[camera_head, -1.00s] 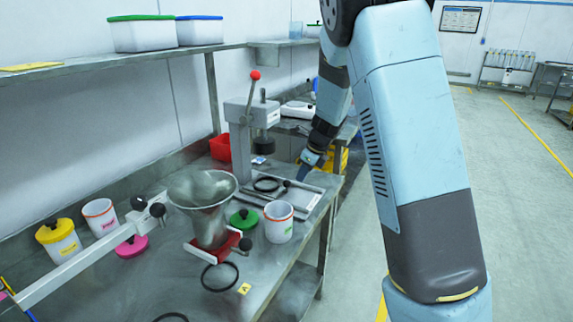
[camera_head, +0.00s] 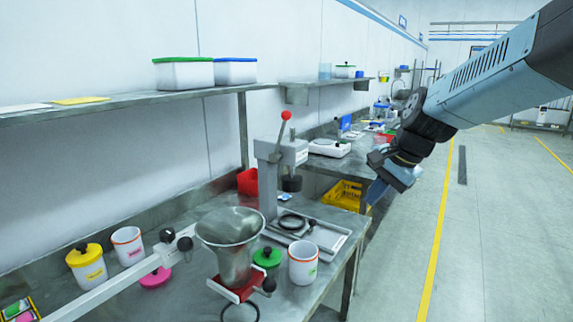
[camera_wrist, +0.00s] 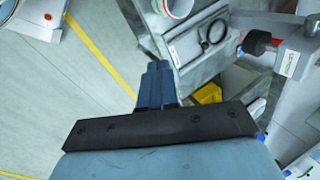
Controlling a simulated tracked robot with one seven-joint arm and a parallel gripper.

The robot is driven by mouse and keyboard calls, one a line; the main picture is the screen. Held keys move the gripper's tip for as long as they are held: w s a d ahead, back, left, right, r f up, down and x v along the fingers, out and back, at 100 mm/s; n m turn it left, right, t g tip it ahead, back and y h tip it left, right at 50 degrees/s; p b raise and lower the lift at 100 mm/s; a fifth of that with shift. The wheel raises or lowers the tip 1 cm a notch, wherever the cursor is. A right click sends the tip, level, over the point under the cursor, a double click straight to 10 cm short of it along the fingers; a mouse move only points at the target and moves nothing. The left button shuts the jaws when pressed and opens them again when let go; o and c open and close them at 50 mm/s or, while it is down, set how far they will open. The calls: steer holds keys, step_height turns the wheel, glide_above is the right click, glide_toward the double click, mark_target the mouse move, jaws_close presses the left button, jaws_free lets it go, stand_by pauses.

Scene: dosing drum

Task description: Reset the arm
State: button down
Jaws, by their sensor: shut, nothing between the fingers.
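My gripper (camera_head: 377,191) hangs at the right of the bench in the head view, over the floor just off the bench's right edge. Its fingers are together with nothing between them. The wrist view shows the closed blue fingers (camera_wrist: 157,82) pointing toward the bench edge. My arm reaches in from the upper right of the head view, clear of the bench items.
The steel bench (camera_head: 190,285) holds a lever press (camera_head: 283,165), a metal hopper (camera_head: 230,245), white cups (camera_head: 302,262) and a red bin (camera_head: 248,182). A yellow crate (camera_head: 340,194) sits beyond the bench. The floor (camera_head: 500,220) at the right is free.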

steer(key=s+d+r+n+t+h, duration=0.1)
steer(key=s+d+n, duration=0.1)
steer(key=s+n, duration=0.2)
steer(key=s+d+r+n+t+h, duration=0.1)
steer(key=s+n, duration=0.4)
steer(key=s, duration=0.6)
steer(key=shift+s+d+r+h, duration=0.2)
steer(key=shift+d+r+h, duration=0.2)
steer(key=shift+h, duration=0.3)
steer(key=shift+d, duration=0.1)
